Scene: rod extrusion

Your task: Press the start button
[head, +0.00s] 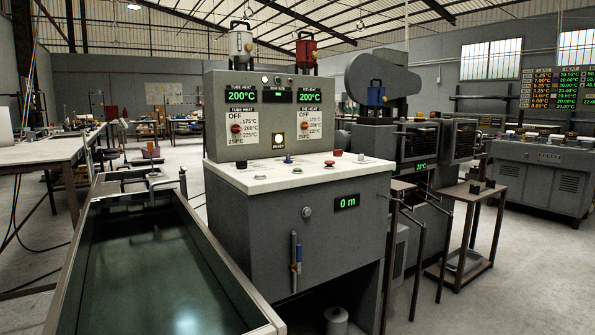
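The grey control console (256,215) stands in the middle of the head view with a white worktop (300,173). On the worktop are a small bluish button (288,159), a red button (329,163), a black knob (310,153) and a dark piece (241,164). A lit whitish square (278,140) sits low on the upright panel. No readable label tells which one is the start button. Two displays (241,95) on the panel read 200°C, with a dial below each. A front display (347,202) reads 0 m. Neither gripper is in view.
A long water-filled trough (160,265) lies at the front left. A small brown stand (468,195) is at right. Open floor shows between the benches.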

